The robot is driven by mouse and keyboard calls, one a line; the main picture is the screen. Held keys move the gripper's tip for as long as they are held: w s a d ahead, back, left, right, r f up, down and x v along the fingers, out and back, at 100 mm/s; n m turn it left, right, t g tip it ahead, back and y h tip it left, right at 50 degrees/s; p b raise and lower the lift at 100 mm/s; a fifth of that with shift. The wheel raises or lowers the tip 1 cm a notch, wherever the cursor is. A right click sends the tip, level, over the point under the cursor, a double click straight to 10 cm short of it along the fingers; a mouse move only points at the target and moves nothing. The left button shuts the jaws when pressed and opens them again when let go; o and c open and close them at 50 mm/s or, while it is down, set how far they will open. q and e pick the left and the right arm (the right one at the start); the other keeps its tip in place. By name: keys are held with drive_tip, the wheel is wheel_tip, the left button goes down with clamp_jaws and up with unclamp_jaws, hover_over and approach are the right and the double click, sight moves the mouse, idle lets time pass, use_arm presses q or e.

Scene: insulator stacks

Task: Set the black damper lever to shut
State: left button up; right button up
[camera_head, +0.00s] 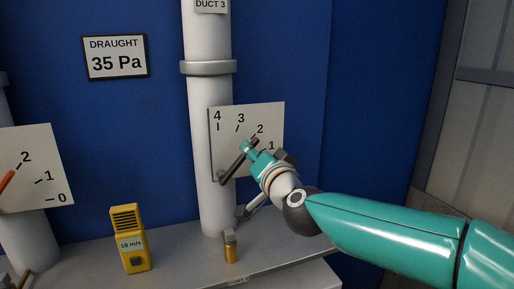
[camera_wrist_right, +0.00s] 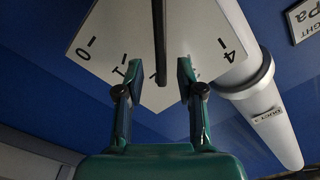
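The black damper lever (camera_head: 236,166) is on a white scale plate (camera_head: 271,116) on the pipe labelled DUCT 3. It slants up and right from its pivot, pointing near the 2. In the right wrist view the lever (camera_wrist_right: 159,35) reaches down between my right gripper's two fingers (camera_wrist_right: 158,75), with a gap on each side. That gripper (camera_head: 249,150) is at the lever's outer end in the head view and is open. The 0 mark (camera_wrist_right: 92,42) shows in the wrist view; in the head view my gripper hides that part of the plate. My left gripper is not in view.
An orange lever (camera_head: 6,180) is on another scale plate (camera_head: 43,145) at the left. A yellow meter (camera_head: 130,238) and a small brass-coloured object (camera_head: 231,246) stand on the grey shelf (camera_head: 185,262) below. A sign reading 35 Pa (camera_head: 115,58) hangs on the blue wall.

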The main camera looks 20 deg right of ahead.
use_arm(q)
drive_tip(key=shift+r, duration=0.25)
use_arm(e)
drive_tip(key=shift+w, duration=1.45)
drive_tip(key=shift+a, duration=0.1)
clamp_jaws()
